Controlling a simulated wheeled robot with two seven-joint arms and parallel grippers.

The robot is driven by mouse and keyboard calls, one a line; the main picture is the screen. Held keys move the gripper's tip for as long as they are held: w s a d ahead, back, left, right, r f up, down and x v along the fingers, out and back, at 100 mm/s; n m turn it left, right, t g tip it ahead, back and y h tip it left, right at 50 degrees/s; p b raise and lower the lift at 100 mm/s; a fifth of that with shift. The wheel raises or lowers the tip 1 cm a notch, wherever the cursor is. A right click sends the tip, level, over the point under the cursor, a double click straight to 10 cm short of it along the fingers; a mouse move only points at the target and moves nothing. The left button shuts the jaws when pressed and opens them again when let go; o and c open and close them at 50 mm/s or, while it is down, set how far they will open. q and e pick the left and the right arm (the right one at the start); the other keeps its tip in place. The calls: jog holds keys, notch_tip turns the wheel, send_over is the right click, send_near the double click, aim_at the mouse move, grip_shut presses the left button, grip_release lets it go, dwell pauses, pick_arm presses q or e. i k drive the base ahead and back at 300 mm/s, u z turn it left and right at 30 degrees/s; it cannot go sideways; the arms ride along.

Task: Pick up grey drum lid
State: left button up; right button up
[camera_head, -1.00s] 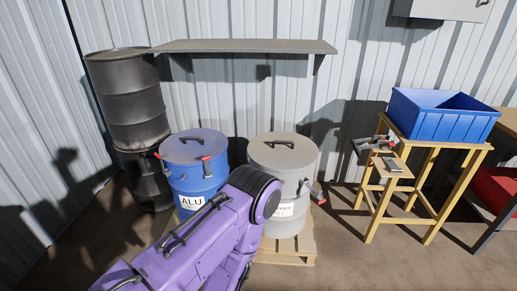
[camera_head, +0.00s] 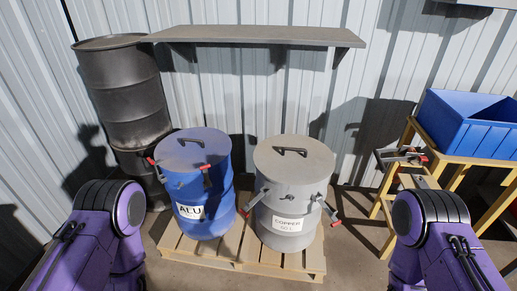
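The grey drum lid (camera_head: 293,164) lies flat on top of the grey drum (camera_head: 288,215) in the head view, with a dark bar handle (camera_head: 290,151) at its middle. The drum carries a white label reading COPPER. Two clamp levers with red grips, one on the left (camera_head: 252,202) and one on the right (camera_head: 329,211), stick out from the drum's sides below the lid. My two purple arms show at the lower left and lower right, apart from the drum. Neither gripper is in view.
A blue drum (camera_head: 203,217) labelled ALU, with its own lid, stands left on the same wooden pallet (camera_head: 230,250). Dark stacked barrels (camera_head: 122,90) stand behind it. A shelf (camera_head: 250,36) hangs above.

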aim_at(292, 160)
jog(key=z, duration=0.05)
jog(key=i, duration=0.85)
jog(key=z, duration=0.4)
